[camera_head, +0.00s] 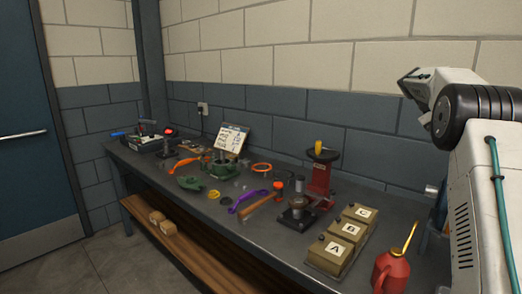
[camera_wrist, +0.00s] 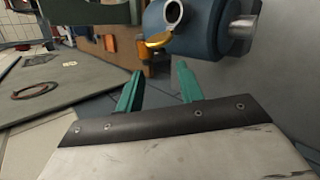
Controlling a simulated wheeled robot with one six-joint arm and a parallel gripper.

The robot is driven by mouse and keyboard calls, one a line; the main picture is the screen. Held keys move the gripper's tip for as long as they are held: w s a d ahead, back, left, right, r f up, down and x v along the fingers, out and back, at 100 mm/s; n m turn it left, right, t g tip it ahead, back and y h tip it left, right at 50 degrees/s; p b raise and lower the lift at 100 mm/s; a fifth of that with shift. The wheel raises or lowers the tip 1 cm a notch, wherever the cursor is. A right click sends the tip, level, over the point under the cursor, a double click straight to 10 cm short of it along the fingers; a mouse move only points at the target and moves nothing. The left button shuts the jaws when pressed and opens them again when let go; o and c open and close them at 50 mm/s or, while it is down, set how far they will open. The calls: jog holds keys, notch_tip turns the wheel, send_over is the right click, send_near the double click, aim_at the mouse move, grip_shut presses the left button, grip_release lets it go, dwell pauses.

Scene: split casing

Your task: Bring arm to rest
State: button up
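My arm (camera_head: 476,110) shows at the right edge of the head view, raised beside the bench and bent at a dark round joint. My gripper (camera_wrist: 160,78) shows in the wrist view with its two teal fingers apart and nothing between them. Its fingers are not clearly visible in the head view. A green casing part (camera_head: 190,183) lies on the workbench (camera_head: 243,234), with another green part (camera_head: 221,169) just behind it. Both are well away from my arm.
A red oil can (camera_head: 390,272), lettered boxes A, B and C (camera_head: 337,248) and a red press (camera_head: 320,180) stand at the bench's right. Loose tools and parts lie in the middle. In the wrist view, a blue-grey cylindrical body (camera_wrist: 205,30) is close beyond the fingers.

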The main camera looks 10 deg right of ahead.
notch_tip(320, 180, down, 5)
jog(key=n, duration=0.1)
jog(key=s+a+f+n+t+y, duration=0.15)
jog(key=s+a, duration=0.25)
jog(key=a, duration=0.6)
jog(key=s+a+f+n+t, duration=0.1)
jog(key=s+a+n+t, duration=0.15)
jog(key=a, duration=0.65)
jog(key=s+a+f+n+t+y, duration=0.1)
jog(key=s+a+f+n+t, duration=0.1)
jog(key=s+a, duration=1)
jog(key=s+a+f+n+t+y, duration=0.1)
jog(key=s+a+t, duration=0.3)
jog(key=s+a, duration=0.8)
jog(key=shift+s+f+n, duration=0.4)
jog(key=shift+s+f, duration=0.1)
jog(key=shift+f, duration=0.1)
